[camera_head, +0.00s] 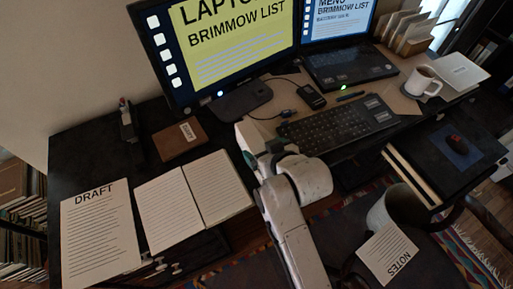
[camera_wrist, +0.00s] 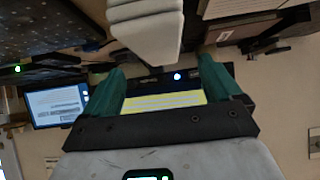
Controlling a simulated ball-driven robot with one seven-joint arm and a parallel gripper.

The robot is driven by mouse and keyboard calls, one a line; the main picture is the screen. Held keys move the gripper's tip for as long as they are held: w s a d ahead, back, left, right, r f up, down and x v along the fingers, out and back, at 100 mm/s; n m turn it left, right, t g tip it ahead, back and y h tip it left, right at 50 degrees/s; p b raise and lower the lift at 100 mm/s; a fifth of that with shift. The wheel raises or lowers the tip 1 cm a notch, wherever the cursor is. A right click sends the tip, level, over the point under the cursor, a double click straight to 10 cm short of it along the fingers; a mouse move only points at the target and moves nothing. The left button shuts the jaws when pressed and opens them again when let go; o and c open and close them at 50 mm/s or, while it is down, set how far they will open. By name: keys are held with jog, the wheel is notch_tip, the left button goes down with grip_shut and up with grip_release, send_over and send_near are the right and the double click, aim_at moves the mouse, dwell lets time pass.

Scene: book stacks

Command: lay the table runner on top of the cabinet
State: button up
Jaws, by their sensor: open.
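I cannot make out a table runner or a cabinet for certain in either view. A patterned, striped cloth or rug (camera_head: 474,245) shows low at the right in the head view, partly hidden by a chair. My arm reaches up over the desk in the head view, with my gripper (camera_head: 262,140) at its end, above the desk in front of the monitor. In the wrist view my gripper (camera_wrist: 162,75) has its two green fingers spread wide, with nothing between them but the distant yellow screen.
A dark desk (camera_head: 85,150) holds a monitor (camera_head: 235,40), laptop (camera_head: 345,62), keyboard (camera_head: 338,128), mug (camera_head: 424,80), open notebook (camera_head: 195,195) and a DRAFT sheet (camera_head: 100,230). A chair with a NOTES paper (camera_head: 388,255) stands in front. Bookshelves (camera_head: 20,215) stand at the left.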

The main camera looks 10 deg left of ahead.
aim_at(256, 143)
jog(key=shift+x, duration=3.5)
jog(key=shift+d, duration=0.1)
jog(key=c, duration=1.3)
jog(key=shift+c, duration=0.8)
jog(key=shift+r, duration=0.15)
